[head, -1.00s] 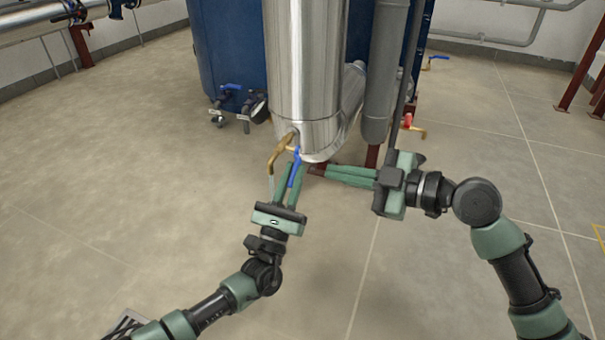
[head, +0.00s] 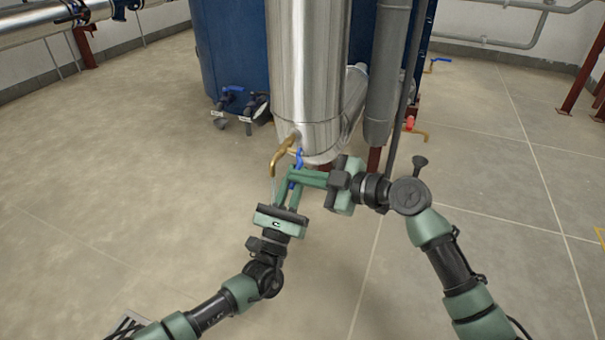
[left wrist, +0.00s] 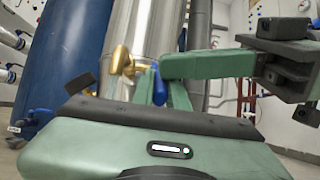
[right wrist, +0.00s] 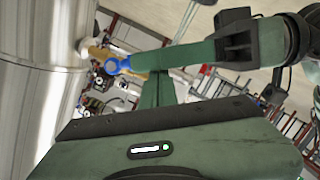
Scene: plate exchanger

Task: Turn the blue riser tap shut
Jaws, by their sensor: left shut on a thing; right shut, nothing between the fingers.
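The blue riser tap's blue lever (head: 299,158) hangs below a brass tap (head: 283,151) at the foot of the shiny steel riser (head: 305,75). My left gripper (head: 288,186) reaches up from below and is shut on the lever. My right gripper (head: 294,175) comes in from the right, shut and empty, its fingertips across the lever just above the left fingers. In the left wrist view, the blue lever (left wrist: 159,86) stands beside the right finger's end. In the right wrist view, the lever's blue top (right wrist: 117,65) shows by the left fingertips. Whether the right fingertips touch it I cannot tell.
A large blue tank (head: 228,50) stands behind the riser, with another blue-handled valve (head: 232,89) at its lower left. A grey pipe (head: 384,75) runs down right of the riser. A red-handled brass tap (head: 411,125) is further right. The floor in front is clear.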

